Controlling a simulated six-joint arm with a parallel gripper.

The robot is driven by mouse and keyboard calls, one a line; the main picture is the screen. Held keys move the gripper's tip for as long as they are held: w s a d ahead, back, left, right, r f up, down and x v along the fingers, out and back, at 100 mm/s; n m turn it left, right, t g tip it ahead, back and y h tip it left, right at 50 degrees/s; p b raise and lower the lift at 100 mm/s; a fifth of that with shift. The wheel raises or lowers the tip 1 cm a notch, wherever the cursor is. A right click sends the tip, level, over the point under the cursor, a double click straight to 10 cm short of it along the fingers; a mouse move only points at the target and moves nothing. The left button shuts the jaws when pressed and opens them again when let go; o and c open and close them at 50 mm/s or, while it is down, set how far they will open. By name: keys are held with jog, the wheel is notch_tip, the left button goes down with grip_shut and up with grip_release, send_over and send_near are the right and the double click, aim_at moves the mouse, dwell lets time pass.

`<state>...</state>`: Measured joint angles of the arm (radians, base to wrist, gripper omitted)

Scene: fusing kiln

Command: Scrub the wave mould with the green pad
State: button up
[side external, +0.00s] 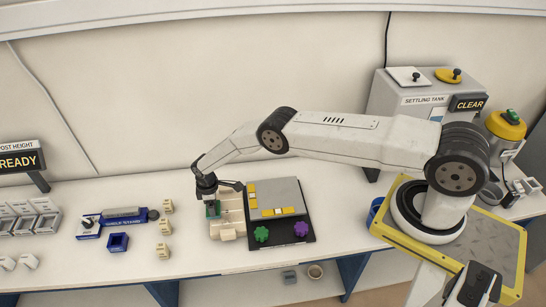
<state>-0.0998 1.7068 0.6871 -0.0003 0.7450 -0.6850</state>
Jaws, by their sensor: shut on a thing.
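My gripper (212,200) points down at the middle of the bench and is shut on a small green pad (213,210). The pad is at the left part of a cream stepped block (231,216), which looks like the wave mould. The gripper covers part of the block's upper left. At this size I cannot tell whether the pad touches the surface, and the block's wave shape is not clear.
Right of the block is a dark board (284,243) with a grey plate (283,190), yellow clamps, a green knob (262,234) and a purple knob (300,229). Left are cream blocks (164,227), a blue tool (124,217) and a blue square frame (118,242).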

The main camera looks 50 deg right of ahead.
jog(key=shift+s+a, duration=0.55)
jog(key=shift+s, duration=0.15)
jog(key=shift+s+d, duration=2.95)
jog(key=shift+s, duration=0.2)
jog(key=shift+s+a, duration=0.45)
jog(key=shift+a, duration=0.05)
jog(key=shift+s+a, duration=0.1)
jog(key=shift+a, duration=0.1)
jog(key=shift+w+a, duration=2.95)
jog(key=shift+w, duration=0.1)
notch_tip(320, 180, up, 8)
jog(key=shift+d+r, duration=0.1)
